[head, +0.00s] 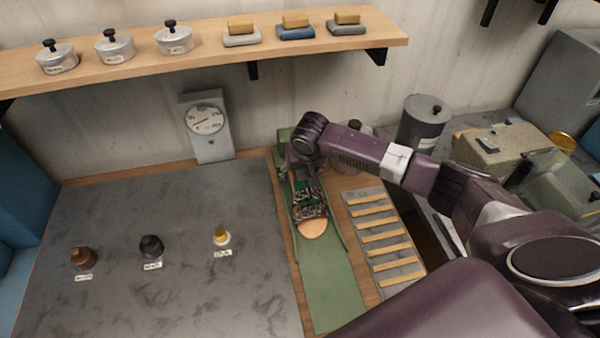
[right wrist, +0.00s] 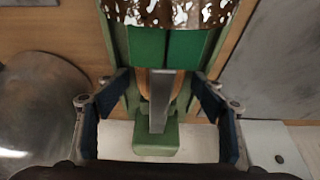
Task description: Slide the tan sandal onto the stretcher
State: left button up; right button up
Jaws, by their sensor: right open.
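The tan sandal (head: 312,228) lies on the long green stretcher (head: 328,290), its tan end toward the front. My right gripper (head: 303,178) is at the sandal's far end. In the right wrist view its fingers (right wrist: 160,82) stand apart, one on each side of a grey metal bar and tan edges. I cannot tell whether they touch. A green block (right wrist: 155,140) lies below the bar. My left gripper is out of view.
A rack of wooden slats (head: 380,237) stands close right of the stretcher. The grey worktop (head: 190,290) at left holds several small labelled items, with wide bare areas. A dial gauge (head: 206,125) stands behind. A shelf (head: 200,62) with tins and blocks hangs above.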

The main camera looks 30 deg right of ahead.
jog(key=shift+r, duration=0.1)
jog(key=v, duration=1.1)
jog(key=shift+s+a+r, duration=0.1)
jog(key=shift+s+r, duration=0.2)
jog(key=shift+r, duration=0.05)
